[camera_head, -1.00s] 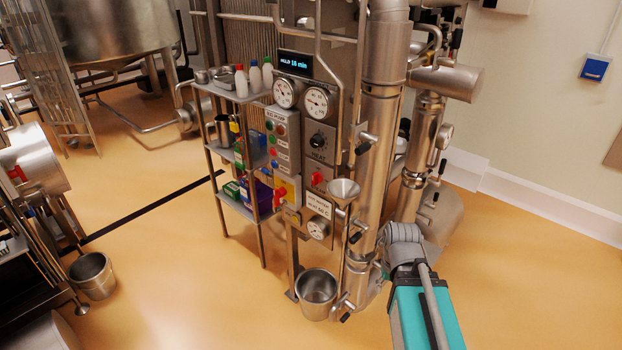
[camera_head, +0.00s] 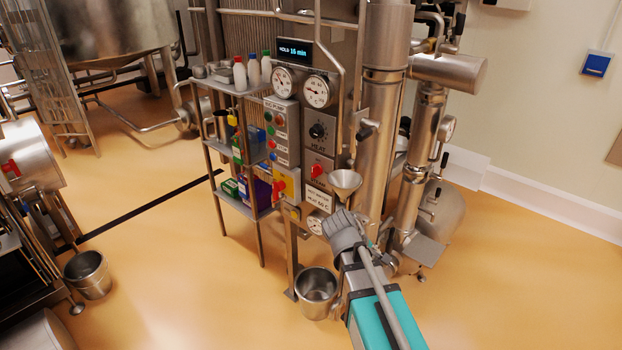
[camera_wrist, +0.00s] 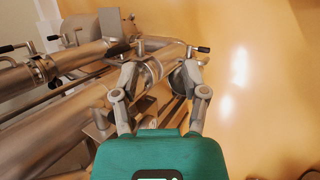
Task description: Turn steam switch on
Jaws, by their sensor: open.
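The control panel stands in the middle of the head view. It has a red rotary switch (camera_head: 317,171) below the black heat knob (camera_head: 317,131), and another red switch on a yellow plate (camera_head: 279,190) lower left. I cannot read which one is the steam switch. My arm reaches up from the bottom right, its grey end just below and right of the panel's lower part. My gripper (camera_wrist: 157,80) shows in the wrist view with its two fingers apart and nothing held. Steel pipes lie beyond the fingers there; no panel switch is identifiable.
A steel funnel (camera_head: 345,181) sits close above my arm's end. A steel bucket (camera_head: 316,291) stands on the floor left of my arm. Thick vertical pipes (camera_head: 377,140) rise right of the panel. A shelf with bottles (camera_head: 239,74) stands left. Open floor lies right.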

